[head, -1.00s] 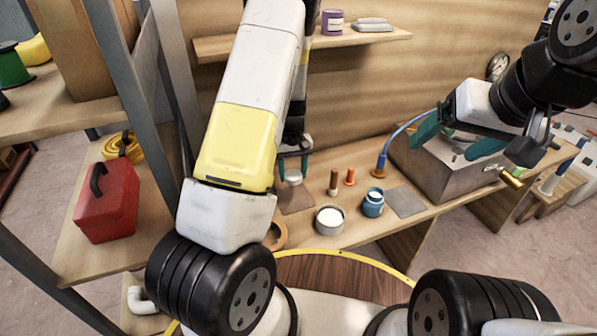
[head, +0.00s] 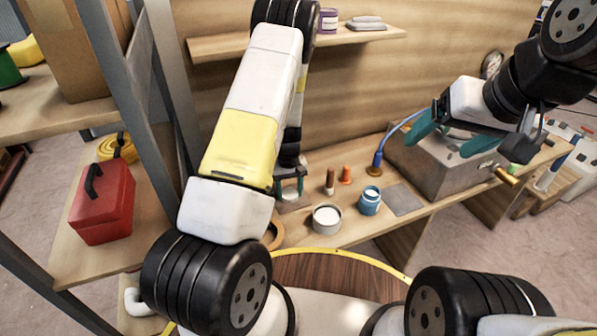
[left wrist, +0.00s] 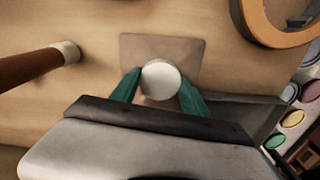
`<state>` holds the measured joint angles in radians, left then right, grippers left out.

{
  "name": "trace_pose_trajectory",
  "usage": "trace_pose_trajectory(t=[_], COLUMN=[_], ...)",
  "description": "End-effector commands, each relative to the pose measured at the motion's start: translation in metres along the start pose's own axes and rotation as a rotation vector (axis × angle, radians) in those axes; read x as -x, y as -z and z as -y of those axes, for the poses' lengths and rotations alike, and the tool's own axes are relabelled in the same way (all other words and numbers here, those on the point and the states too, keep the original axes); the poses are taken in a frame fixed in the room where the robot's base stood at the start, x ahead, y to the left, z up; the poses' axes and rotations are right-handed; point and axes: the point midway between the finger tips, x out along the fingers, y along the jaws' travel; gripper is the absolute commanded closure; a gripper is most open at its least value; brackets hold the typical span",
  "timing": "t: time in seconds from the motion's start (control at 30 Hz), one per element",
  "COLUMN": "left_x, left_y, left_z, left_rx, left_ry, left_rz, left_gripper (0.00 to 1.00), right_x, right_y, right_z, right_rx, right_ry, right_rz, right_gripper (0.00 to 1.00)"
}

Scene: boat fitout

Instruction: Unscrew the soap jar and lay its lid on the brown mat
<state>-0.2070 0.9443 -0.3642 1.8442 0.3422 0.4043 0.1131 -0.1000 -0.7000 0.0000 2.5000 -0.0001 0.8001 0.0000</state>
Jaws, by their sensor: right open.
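The round white lid (left wrist: 160,80) is between the teal fingers of my left gripper (left wrist: 157,88), which touch it on both sides. It is over the brown mat (left wrist: 190,48) in the left wrist view; I cannot tell whether it touches the mat. In the head view my left gripper (head: 290,188) is low over the mat (head: 296,206), partly hidden by my arm. A white open jar (head: 327,218) and a blue jar (head: 370,201) stand right of it; I cannot tell which is the soap jar. My right gripper (head: 450,135) is open and empty, above the grey metal box.
A grey mat (head: 403,200) lies beside the blue jar. Brown and orange upright pieces (head: 346,175) stand behind the jars. The grey box (head: 440,172) is at the right of the bench. A wooden ring (head: 274,234) lies near the front edge. A red toolbox (head: 103,205) is at the left.

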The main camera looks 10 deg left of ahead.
Motion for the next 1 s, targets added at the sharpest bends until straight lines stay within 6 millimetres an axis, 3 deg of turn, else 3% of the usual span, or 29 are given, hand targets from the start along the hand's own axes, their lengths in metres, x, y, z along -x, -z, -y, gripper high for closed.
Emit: trace_pose_trajectory(t=[0.47,1.0], left_x=[0.009,0.110], left_y=[0.001,0.001], left_z=[-0.001,-0.001], left_rx=[0.000,0.000], left_ry=[-0.002,-0.002], left_rz=[-0.002,-0.002], left_gripper=[0.38,0.38], right_x=[0.000,0.000], right_y=[0.000,0.000], right_z=[0.000,0.000], right_rx=[0.000,0.000], right_ry=[0.000,0.000], right_rz=[0.000,0.000], right_gripper=[0.19,0.19])
